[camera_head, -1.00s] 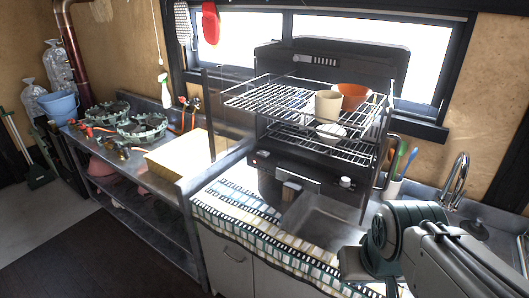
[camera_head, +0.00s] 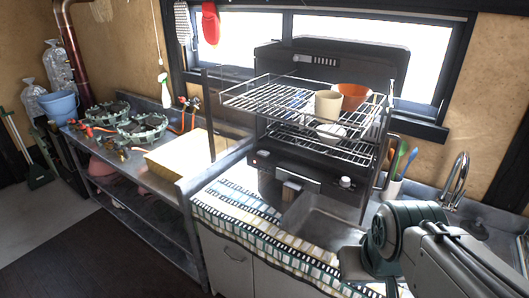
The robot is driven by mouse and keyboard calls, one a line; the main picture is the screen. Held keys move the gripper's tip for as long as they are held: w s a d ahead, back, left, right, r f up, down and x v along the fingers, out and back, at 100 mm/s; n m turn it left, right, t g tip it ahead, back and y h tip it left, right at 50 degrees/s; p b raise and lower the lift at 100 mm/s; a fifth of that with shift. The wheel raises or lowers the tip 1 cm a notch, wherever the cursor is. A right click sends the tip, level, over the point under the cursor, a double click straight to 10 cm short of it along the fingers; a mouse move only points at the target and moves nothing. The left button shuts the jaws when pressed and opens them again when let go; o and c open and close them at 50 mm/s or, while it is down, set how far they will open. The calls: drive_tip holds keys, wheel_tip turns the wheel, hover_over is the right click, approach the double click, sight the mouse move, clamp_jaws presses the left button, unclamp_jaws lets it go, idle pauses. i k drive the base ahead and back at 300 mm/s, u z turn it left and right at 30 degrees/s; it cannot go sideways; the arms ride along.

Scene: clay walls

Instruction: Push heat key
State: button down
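A black oven-like appliance (camera_head: 270,60) stands on the counter beneath the window. A small strip with a row of light marks (camera_head: 315,60) is on its upper face; I cannot tell whether the heat key is there. No heat key can be picked out for certain at this size. My arm comes in from the lower right, in front of the sink area and apart from the appliance in the picture. My gripper is not visible.
Wire racks (camera_head: 250,97) jut from the appliance, with a cream cup (camera_head: 328,104), an orange bowl (camera_head: 352,96) and a pale dish (camera_head: 331,131). A checked cloth (camera_head: 235,215) lies along the counter front. A faucet (camera_head: 458,180) and utensil cup (camera_head: 391,187) stand at right.

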sight(262, 153)
drive_tip(key=u, duration=0.55)
drive_tip(key=k, duration=0.65)
drive_tip(key=u, duration=0.8)
drive_tip(key=i, duration=0.8)
drive_tip(key=z, duration=0.7)
drive_tip(key=i, duration=0.9)
drive_tip(key=z, duration=0.15)
